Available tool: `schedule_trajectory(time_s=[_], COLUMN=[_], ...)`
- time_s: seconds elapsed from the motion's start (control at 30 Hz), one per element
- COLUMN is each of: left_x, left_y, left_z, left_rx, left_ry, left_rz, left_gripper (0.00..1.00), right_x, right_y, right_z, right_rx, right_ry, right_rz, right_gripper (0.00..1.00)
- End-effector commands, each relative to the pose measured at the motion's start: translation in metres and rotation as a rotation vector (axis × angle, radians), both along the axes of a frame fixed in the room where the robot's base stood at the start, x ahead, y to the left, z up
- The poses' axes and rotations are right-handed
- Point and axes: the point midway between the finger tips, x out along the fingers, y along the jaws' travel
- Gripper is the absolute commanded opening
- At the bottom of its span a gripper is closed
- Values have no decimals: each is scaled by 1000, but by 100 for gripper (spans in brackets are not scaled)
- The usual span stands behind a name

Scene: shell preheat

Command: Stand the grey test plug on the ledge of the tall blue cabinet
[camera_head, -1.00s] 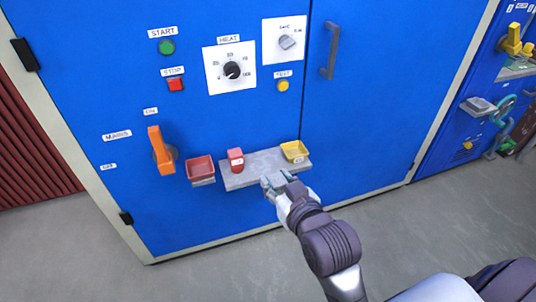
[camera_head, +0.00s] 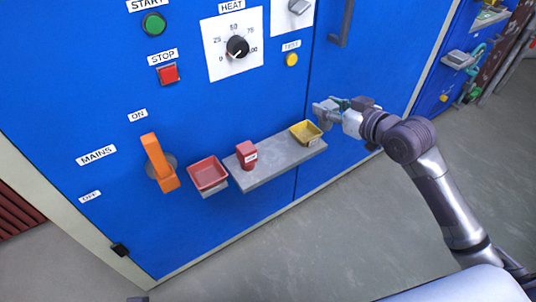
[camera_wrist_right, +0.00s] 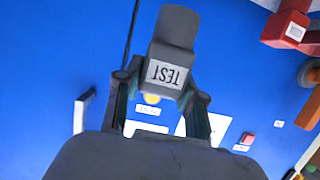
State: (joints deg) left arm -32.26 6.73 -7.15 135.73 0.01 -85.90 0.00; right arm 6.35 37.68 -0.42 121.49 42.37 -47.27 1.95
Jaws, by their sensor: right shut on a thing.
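The grey test plug (camera_head: 324,112) is held in my right gripper (camera_head: 338,105), beside and a little above the right end of the ledge in the head view. In the right wrist view the plug (camera_wrist_right: 172,40) sits between the two fingers, its white TEST label facing the camera. The grey ledge (camera_head: 275,168) juts from the tall blue cabinet (camera_head: 90,60). A red block (camera_head: 246,155) with a white label stands on the ledge's left part. My left gripper is not in view.
A red tray (camera_head: 208,174) is just left of the ledge, and the orange mains handle (camera_head: 160,162) sticks out farther left. The ledge between the red block and yellow tray is bare.

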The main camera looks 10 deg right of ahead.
Motion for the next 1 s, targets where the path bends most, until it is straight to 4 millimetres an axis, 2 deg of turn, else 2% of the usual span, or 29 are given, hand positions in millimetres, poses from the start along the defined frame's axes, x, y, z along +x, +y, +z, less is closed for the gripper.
schedule_trajectory(time_s=[0.2, 0.4, 0.5, 0.73, 1.0], left_x=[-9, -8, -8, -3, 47], left_y=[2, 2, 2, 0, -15], left_z=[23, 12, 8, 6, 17], left_rx=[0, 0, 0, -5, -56], left_ry=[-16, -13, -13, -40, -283], left_rz=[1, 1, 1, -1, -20], left_gripper=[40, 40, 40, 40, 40], right_x=[17, 33, 39, 43, 43], right_y=[42, 82, 95, 105, 104], right_z=[-27, -54, -62, -73, -102], right_rx=[10, 7, 5, 1, 2], right_ry=[1, 2, 1, 1, 3], right_rz=[5, 4, 3, 2, 1], right_gripper=[0, 0, 0, 0, 0])
